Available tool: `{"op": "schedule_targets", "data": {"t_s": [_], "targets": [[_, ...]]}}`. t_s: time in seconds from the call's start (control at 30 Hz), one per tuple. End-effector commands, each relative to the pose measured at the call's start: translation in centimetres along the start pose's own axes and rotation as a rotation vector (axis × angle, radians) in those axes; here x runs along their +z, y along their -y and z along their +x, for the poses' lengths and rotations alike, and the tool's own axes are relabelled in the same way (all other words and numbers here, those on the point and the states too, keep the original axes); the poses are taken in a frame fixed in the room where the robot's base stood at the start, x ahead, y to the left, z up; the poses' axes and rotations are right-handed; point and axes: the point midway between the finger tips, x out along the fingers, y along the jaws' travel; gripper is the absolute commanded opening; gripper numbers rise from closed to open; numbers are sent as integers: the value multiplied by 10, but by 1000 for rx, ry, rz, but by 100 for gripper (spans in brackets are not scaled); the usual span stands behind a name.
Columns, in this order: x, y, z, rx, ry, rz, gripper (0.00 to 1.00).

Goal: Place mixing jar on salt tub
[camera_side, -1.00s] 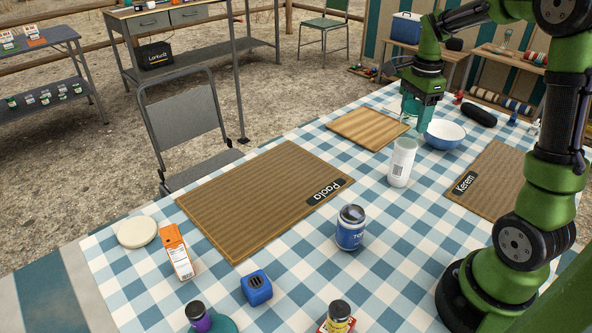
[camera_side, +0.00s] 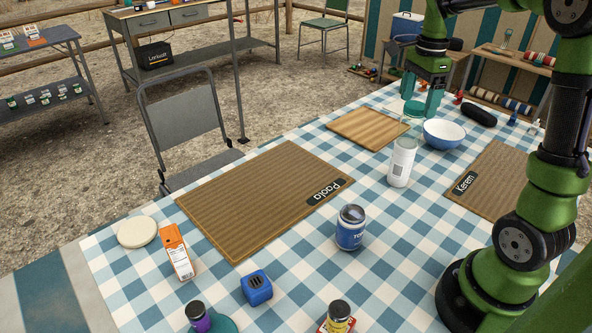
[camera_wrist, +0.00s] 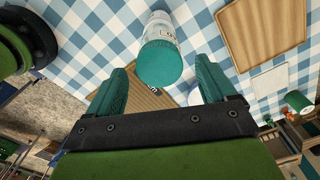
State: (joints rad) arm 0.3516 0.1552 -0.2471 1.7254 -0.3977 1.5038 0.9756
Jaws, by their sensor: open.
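The mixing jar (camera_side: 414,109), clear with a teal lid, appears to stand upright on top of the salt tub in the side view. The salt tub (camera_side: 402,163) is a white cylinder with a printed label, upright on the checked cloth. In the wrist view the jar's teal lid (camera_wrist: 160,64) is large, with the tub's white labelled body (camera_wrist: 162,28) beyond it. My gripper (camera_side: 421,98) is open just behind and above the lid. In the wrist view its fingers (camera_wrist: 160,80) are spread wide with nothing clamped between them. The clear jar body is hard to make out.
A blue-and-white bowl (camera_side: 444,133) stands close on the right, with a black case (camera_side: 479,116) behind it. A wooden board (camera_side: 367,129) lies to the left. A blue jar (camera_side: 351,228) stands nearer the front. The brown placemat (camera_side: 250,205) is bare.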

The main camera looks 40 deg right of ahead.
Motion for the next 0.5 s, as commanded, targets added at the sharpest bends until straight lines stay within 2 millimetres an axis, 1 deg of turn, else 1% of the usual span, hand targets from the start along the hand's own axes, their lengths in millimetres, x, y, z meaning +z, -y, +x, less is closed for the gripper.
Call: {"op": "schedule_targets", "data": {"t_s": [0.03,0.2,0.33,0.43,0.5], "targets": [[0,1,-13,-6,-1,-2,84],[0,0,-48,-4,-1,-1,84],[0,0,-65,-2,-1,-2,84],[1,0,-73,-2,0,-6,84],[7,-4,-76,-16,8,-49,84]]}}
